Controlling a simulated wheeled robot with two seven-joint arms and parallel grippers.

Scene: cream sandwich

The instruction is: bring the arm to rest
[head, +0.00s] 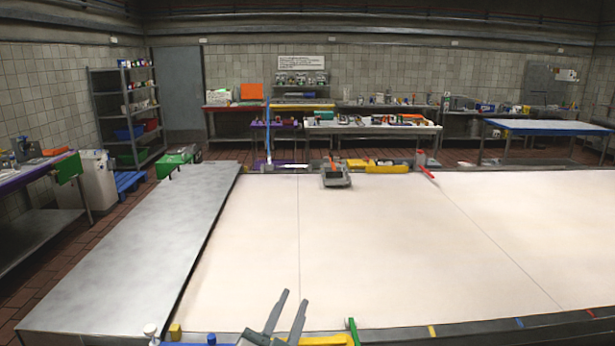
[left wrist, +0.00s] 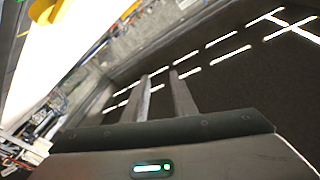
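My left gripper (head: 288,314) shows at the bottom middle of the head view, at the near edge of the large white work surface (head: 370,240). Its two grey fingers stand apart with nothing between them. In the left wrist view the fingers of the left gripper (left wrist: 160,85) are also apart and empty, with a dark ceiling and bright light strips behind them. My right gripper is in neither view.
A bare metal table (head: 140,245) stands along the left of the white surface. A grey device (head: 336,177) and a yellow block (head: 380,167) sit at the far edge, near a red bar (head: 427,172). The middle of the white surface is clear.

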